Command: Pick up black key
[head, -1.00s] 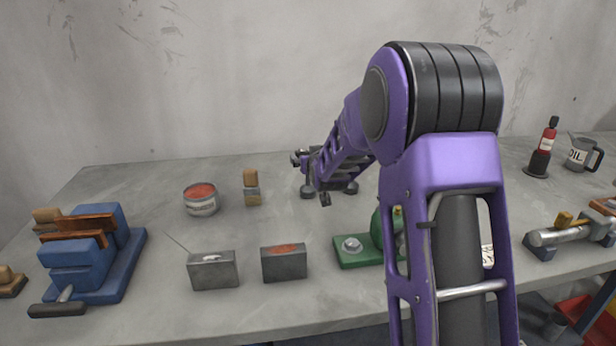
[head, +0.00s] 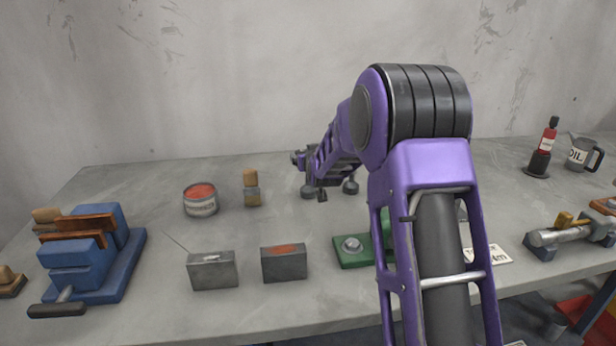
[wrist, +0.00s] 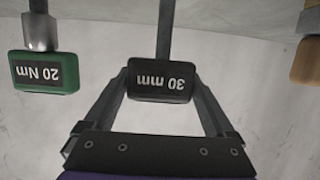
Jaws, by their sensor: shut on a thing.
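The black key, a block marked "30 mm" on a grey shaft (wrist: 161,80), is between the two fingers of my gripper (wrist: 162,90) in the wrist view. My gripper is shut on the block from both sides. A green key marked "20 Nm" (wrist: 44,72) hangs apart to the left in that view. In the head view my gripper (head: 322,182) is over the back middle of the bench, small and partly hidden by my arm; the key's label cannot be read there.
The grey bench (head: 130,185) holds a red-topped can (head: 201,200), a wooden-handled piece (head: 251,188), two grey boxes (head: 213,270) and a blue vise (head: 85,255). A green-based device (head: 354,251) is partly behind my arm. An oil can (head: 580,153) stands at right.

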